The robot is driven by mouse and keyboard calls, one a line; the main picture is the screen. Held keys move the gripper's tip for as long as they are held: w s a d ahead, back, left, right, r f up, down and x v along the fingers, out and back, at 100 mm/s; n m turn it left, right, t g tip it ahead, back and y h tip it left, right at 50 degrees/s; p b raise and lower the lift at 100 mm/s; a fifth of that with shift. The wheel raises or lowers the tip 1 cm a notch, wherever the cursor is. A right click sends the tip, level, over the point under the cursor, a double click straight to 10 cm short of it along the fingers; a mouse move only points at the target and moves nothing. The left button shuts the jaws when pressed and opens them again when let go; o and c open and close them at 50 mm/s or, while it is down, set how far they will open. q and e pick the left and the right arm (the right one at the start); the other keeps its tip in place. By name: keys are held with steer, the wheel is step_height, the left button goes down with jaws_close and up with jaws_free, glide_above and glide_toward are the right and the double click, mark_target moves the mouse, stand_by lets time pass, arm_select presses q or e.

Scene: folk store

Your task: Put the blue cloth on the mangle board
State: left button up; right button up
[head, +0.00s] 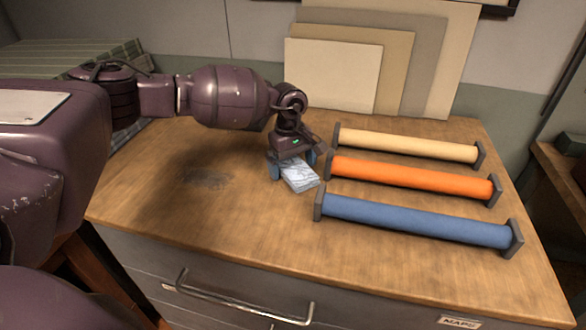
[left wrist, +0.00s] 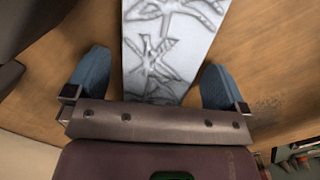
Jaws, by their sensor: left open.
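My left gripper (head: 293,165) is open, pointing down over a pale grey slab (head: 302,180) on the wooden cabinet top. In the left wrist view the slab (left wrist: 165,45) shows a raised leaf-like pattern and lies between the blue-grey fingers of the gripper (left wrist: 155,78), with a gap on each side. I cannot tell whether this slab is the mangle board. A blue roll (head: 415,220) with dark end blocks lies to the right of the slab. I see no other clearly blue cloth, and cannot tell whether the roll is cloth. My right gripper is not in view.
An orange roll (head: 410,180) and a cream roll (head: 405,145) lie behind the blue one. Flat panels (head: 332,75) lean on the wall. A striped stack (head: 60,58) stands at the back left. The front left of the cabinet top (head: 235,225) is clear.

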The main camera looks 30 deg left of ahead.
arm_select(q)
steer(key=shift+r, duration=0.1)
steer(key=c, duration=1.1)
